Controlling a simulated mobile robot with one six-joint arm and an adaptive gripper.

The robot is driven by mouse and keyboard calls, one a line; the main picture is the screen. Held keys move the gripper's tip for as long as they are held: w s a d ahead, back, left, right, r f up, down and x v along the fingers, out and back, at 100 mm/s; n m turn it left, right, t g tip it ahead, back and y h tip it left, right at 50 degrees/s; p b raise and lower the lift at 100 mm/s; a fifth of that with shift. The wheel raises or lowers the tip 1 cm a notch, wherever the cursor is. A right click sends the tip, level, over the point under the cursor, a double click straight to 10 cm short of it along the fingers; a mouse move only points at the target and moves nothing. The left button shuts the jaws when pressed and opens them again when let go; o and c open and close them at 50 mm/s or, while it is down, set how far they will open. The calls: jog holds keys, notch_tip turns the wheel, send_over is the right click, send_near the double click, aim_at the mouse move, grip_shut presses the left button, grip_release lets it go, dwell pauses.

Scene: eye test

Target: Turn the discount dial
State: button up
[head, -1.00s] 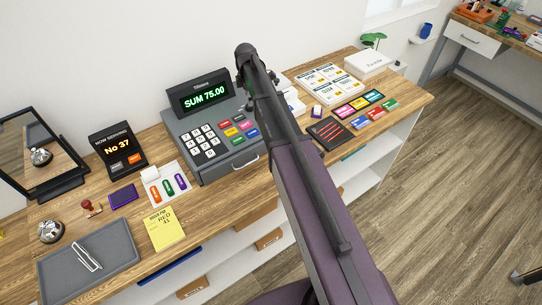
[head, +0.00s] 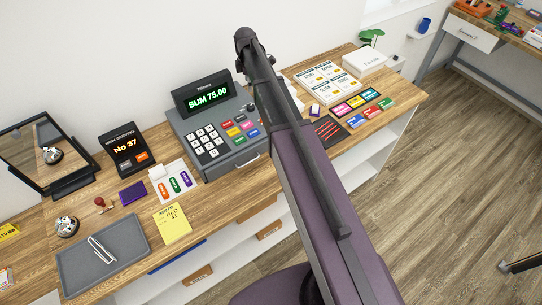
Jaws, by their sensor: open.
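No dial with a readable label is in view. My arm crosses the middle of the head view and hides part of the counter right of the register. My gripper is not visible.
Right of my arm lie price cards (head: 327,82), coloured cards (head: 371,112) and a white box (head: 362,63). Open floor (head: 450,170) lies right.

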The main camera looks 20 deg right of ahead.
jog(key=s+f+m+b, duration=0.1)
jog(key=s+m, duration=0.1)
jog(key=s, duration=0.2)
jog(key=s+f+m+b, duration=0.1)
jog(key=s+m+b, duration=0.1)
jog(key=s+m, duration=0.1)
jog(key=s+f+m+b, duration=0.1)
jog(key=s+f+m, duration=0.1)
jog(key=s, duration=0.4)
jog(key=shift+s+m+b, duration=0.1)
jog(key=shift+m+b, duration=0.2)
jog(key=s+f+m+b, duration=0.3)
jog(key=s+m, duration=0.1)
jog(key=s, duration=0.4)
jog(key=s+f+m+b, duration=0.4)
jog(key=s+m, duration=0.1)
jog(key=s, duration=0.3)
jog(key=shift+m, duration=0.3)
jog(key=shift+s+f, duration=0.1)
jog(key=shift+s, duration=0.05)
jog(key=shift+d, duration=0.1)
dwell(1.3)
